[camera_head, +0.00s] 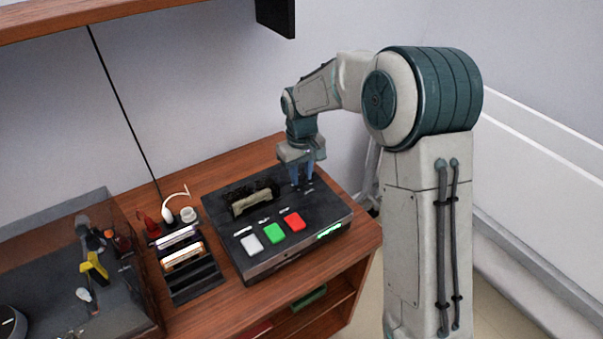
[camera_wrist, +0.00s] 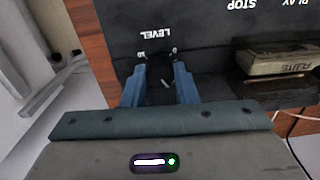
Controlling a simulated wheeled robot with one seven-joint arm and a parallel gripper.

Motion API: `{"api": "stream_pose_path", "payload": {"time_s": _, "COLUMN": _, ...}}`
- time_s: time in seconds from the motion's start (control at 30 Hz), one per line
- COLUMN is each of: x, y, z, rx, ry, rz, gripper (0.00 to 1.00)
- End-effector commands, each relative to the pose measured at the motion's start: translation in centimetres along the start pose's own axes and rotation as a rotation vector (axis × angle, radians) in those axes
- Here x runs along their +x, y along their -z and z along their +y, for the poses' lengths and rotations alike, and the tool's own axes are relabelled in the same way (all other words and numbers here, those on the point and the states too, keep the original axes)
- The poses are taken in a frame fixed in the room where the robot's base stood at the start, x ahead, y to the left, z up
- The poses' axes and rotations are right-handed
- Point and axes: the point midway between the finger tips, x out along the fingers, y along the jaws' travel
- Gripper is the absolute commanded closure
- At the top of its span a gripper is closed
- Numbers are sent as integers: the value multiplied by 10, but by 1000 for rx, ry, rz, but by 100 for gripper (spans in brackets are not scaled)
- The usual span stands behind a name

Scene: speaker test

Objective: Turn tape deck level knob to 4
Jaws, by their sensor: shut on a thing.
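The black tape deck (camera_head: 318,207) sits on the wooden cabinet in the head view. My gripper (camera_head: 302,186) points down at its back right part. In the wrist view the level knob (camera_wrist: 158,78) is a dark shape between the two blue fingers of my gripper (camera_wrist: 160,72), which are shut on it. A short pale mark shows on the dark area between the fingers. The upside-down word LEVEL stands just beyond the fingertips. In the head view the knob is hidden by the fingers.
The deck carries white (camera_head: 251,245), green (camera_head: 274,233) and red (camera_head: 294,222) buttons, and a cassette (camera_wrist: 278,63) labelled FLUTE in its well. A cassette rack (camera_head: 194,287), a small lamp and a cup stand left of it. A shelf (camera_head: 110,8) hangs above.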

Motion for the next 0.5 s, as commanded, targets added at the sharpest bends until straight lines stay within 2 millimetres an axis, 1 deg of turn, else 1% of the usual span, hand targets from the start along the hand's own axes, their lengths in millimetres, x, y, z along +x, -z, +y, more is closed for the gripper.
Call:
{"api": "stream_pose_path", "payload": {"time_s": 0.43, "x": -1, "y": 1, "z": 0, "rx": 10, "ry": 0, "rz": 2, "gripper": 96}}
{"api": "stream_pose_path", "payload": {"time_s": 0.47, "x": -1, "y": 1, "z": 0, "rx": 10, "ry": 0, "rz": 2, "gripper": 71}}
{"api": "stream_pose_path", "payload": {"time_s": 0.5, "x": -1, "y": 1, "z": 0, "rx": 10, "ry": 0, "rz": 2, "gripper": 60}}
